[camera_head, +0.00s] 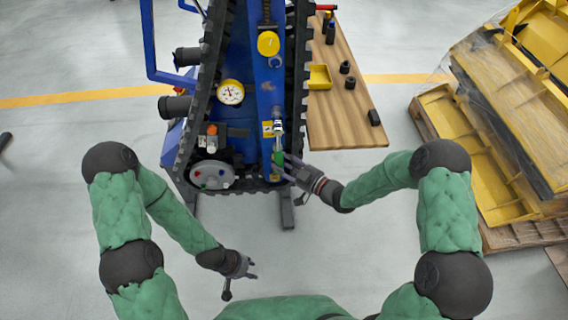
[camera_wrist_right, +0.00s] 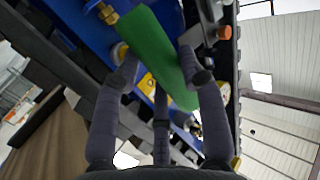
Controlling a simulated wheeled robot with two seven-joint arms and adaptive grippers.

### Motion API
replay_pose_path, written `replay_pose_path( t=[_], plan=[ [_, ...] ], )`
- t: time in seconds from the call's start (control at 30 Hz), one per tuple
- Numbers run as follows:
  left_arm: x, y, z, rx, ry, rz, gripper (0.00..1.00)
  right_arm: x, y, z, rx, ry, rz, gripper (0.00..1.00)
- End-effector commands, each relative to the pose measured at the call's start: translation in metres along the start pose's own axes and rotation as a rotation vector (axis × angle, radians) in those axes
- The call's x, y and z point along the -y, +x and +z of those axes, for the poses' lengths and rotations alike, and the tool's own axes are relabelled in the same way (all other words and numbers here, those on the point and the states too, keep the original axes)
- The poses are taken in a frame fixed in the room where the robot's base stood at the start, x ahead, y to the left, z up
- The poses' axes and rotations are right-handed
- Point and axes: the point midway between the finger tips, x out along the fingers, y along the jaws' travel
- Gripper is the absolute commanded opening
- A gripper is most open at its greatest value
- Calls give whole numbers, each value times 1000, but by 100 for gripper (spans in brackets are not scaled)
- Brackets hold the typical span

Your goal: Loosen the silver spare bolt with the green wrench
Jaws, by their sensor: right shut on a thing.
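The green wrench (camera_head: 279,157) is at the lower middle of the blue tracked carrier, its green handle pointing toward me and its silver head (camera_head: 278,116) away from me. My right gripper (camera_head: 287,169) is shut on the green handle. In the right wrist view the handle (camera_wrist_right: 153,52) runs between my fingers (camera_wrist_right: 160,85). I cannot make out the silver spare bolt for certain; small metal parts crowd around the wrench head. My left gripper (camera_head: 242,276) is open and empty, low over the floor in front of the carrier.
The carrier's black tracks (camera_head: 207,95) flank the blue body. A round gauge (camera_head: 230,92) and a grey disc (camera_head: 212,175) lie left of the wrench. A wooden bench (camera_head: 345,125) with a yellow bin (camera_head: 319,77) stands right. Yellow parts (camera_head: 440,115) sit on a pallet at far right.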

Motion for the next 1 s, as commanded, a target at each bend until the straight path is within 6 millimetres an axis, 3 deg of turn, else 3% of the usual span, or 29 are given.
replay_pose_path(
  t=[1.0],
  plan=[
    [0,0,0,0,0,0,40,-7,6,-2,-3,0,0,0]
  ],
)
